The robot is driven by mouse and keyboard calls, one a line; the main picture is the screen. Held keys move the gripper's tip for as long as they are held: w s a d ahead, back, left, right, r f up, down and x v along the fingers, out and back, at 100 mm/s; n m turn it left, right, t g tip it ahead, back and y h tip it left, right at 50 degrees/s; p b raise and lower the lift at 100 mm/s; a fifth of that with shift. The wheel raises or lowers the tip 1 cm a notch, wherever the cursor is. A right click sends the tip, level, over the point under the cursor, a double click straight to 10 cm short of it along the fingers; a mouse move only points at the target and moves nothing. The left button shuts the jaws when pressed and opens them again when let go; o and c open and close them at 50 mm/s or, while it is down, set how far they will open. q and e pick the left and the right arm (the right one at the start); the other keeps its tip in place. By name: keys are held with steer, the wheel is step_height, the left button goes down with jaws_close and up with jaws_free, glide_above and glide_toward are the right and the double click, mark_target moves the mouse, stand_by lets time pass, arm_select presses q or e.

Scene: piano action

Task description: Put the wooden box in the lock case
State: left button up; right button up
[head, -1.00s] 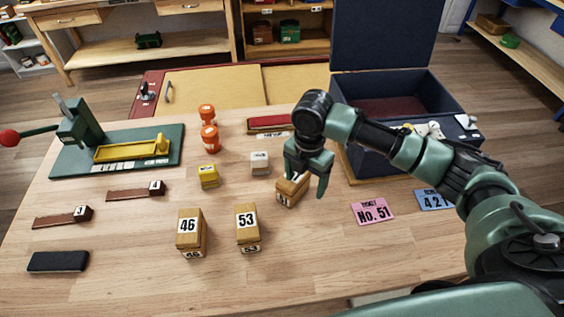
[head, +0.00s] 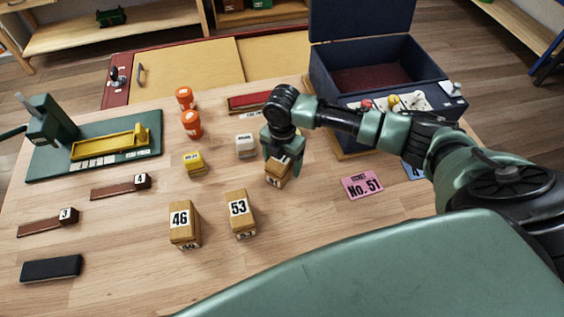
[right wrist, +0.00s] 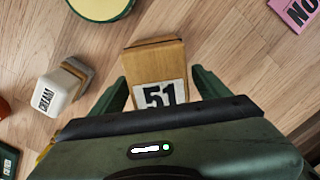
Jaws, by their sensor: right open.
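A wooden box with a "51" label (head: 273,181) stands on the workbench; it also shows in the right wrist view (right wrist: 155,62). My right gripper (head: 281,162) is low over it, with its open green fingers (right wrist: 160,93) on either side of the box. I cannot tell whether they touch it. The dark blue lock case (head: 332,117) stands at the back right with its lid up and a red-lined interior showing. Small fittings are on its front ledge. My left gripper is not in view.
Wooden boxes 46 (head: 184,225) and 53 (head: 240,214) stand to the front left. A white block (head: 246,146), a yellow block (head: 194,163) and orange jars (head: 191,124) are nearby. A pink No. 51 card (head: 362,185) lies right of the box.

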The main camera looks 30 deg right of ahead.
steer(key=shift+f, duration=0.15)
steer(key=c, duration=1.5)
jaws_close()
